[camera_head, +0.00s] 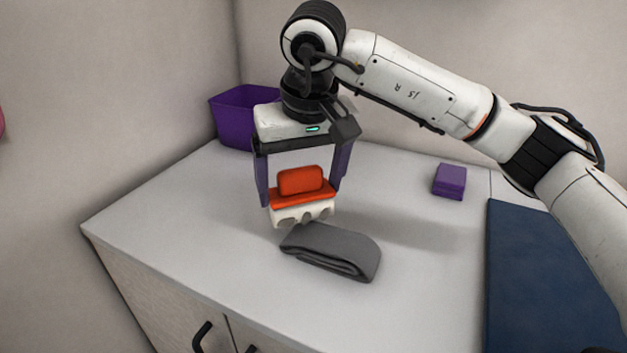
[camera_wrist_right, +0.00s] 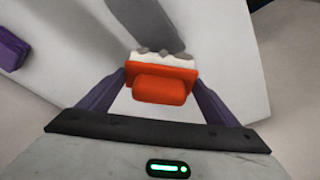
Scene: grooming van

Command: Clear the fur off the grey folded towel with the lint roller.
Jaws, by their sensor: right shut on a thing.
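The grey folded towel (camera_head: 333,252) lies on the light counter, and it also shows in the right wrist view (camera_wrist_right: 150,22). My right gripper (camera_head: 301,190) points down with its purple fingers on both sides of the lint roller (camera_head: 302,182), shut on it. The roller has a red-orange grip and a pale lower part with grey patches; it also shows in the right wrist view (camera_wrist_right: 160,85). The roller is at the towel's far left end. I cannot tell whether it touches the towel. No separate fur is clear on the towel's visible top. My left gripper is not in view.
A purple bin (camera_head: 232,118) stands at the back corner by the wall. A small purple block (camera_head: 450,181) sits at the back right. A dark blue mat (camera_head: 545,285) covers the right side. The counter (camera_head: 185,235) left of the towel is clear.

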